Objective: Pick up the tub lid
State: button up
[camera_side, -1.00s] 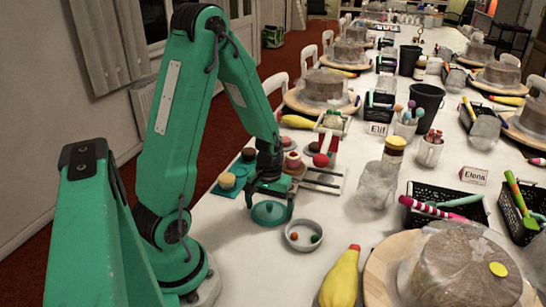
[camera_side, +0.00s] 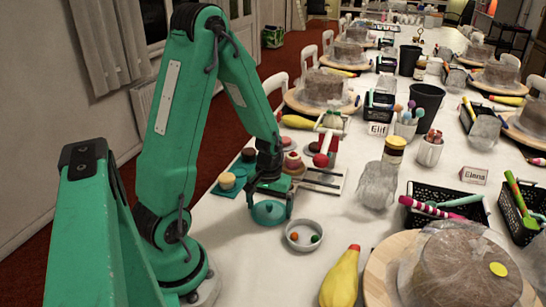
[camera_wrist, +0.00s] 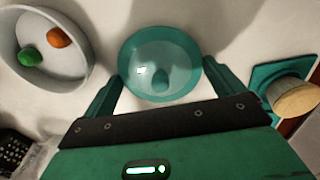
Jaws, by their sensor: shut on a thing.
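The tub lid (camera_side: 268,214) is a round teal disc with a small knob at its middle. It is at the near left of the white table, and it also shows top-down in the wrist view (camera_wrist: 150,52). My gripper (camera_wrist: 162,74) has one finger on each side of the lid and is shut on its rim. In the side view my gripper (camera_side: 269,203) is low over the table around the lid. I cannot tell whether the lid touches the table.
A white round dish (camera_side: 292,245) with an orange and a green ball stands right beside the lid. A teal board (camera_side: 228,188) with small cakes lies behind left. A yellow piping bag (camera_side: 341,279) lies in front right. Bare table (camera_side: 255,265) lies in front.

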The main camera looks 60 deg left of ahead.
aim_at(270, 205)
jog(key=shift+r, duration=0.15)
jog(key=shift+r, duration=1.2)
jog(key=shift+d+r, duration=0.25)
jog(key=shift+r, duration=0.6)
jog(key=d+r, duration=0.6)
jog(key=d, duration=0.5)
jog(key=shift+s+r, duration=0.3)
jog(key=shift+s, duration=0.1)
jog(key=shift+w, duration=0.1)
jog(key=shift+w+d+f+m, duration=0.15)
jog(key=shift+w+f+m, duration=0.1)
jog(key=shift+w+m, duration=0.4)
jog(key=shift+w+d+f+m, duration=0.1)
jog(key=shift+w+f+m, duration=0.2)
jog(key=shift+w, duration=0.65)
jog(key=shift+w+d+f+m, duration=0.15)
jog(key=shift+w+m, duration=0.4)
jog(key=shift+w, duration=0.25)
jog(key=shift+f, duration=0.2)
jog(key=shift+f, duration=3)
